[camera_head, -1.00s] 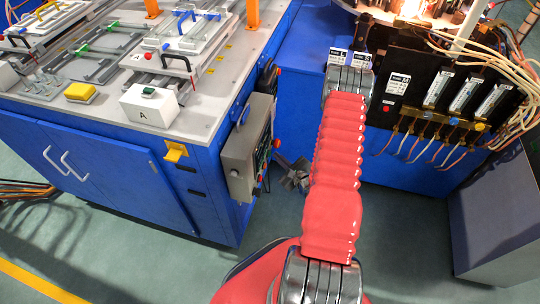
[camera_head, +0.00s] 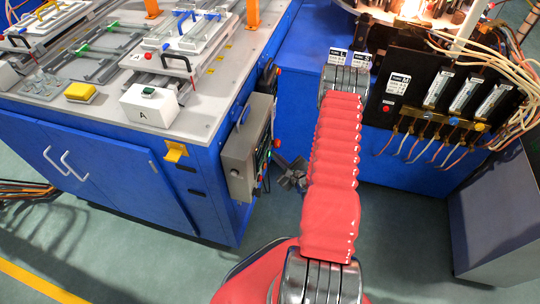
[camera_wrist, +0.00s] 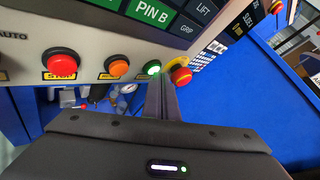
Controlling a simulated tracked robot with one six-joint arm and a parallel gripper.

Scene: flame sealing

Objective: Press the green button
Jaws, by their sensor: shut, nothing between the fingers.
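The green button (camera_wrist: 152,68) is a small lit round button on the grey control panel (camera_wrist: 130,45) in the wrist view. My gripper (camera_wrist: 160,79) is shut and empty. Its fingertips lie just below and right of the green button in the wrist view; I cannot tell whether they touch it. In the head view my dark gripper (camera_head: 290,176) is just right of the control box (camera_head: 236,166) on the bench's side. The panel's front is seen there at a steep slant.
An orange button (camera_wrist: 116,66) and a red button (camera_wrist: 62,62) sit left of the green one. A red emergency knob (camera_wrist: 181,76) with a yellow base is close on the right. A white box (camera_head: 150,112) marked A, with a dark green button on top, stands on the bench.

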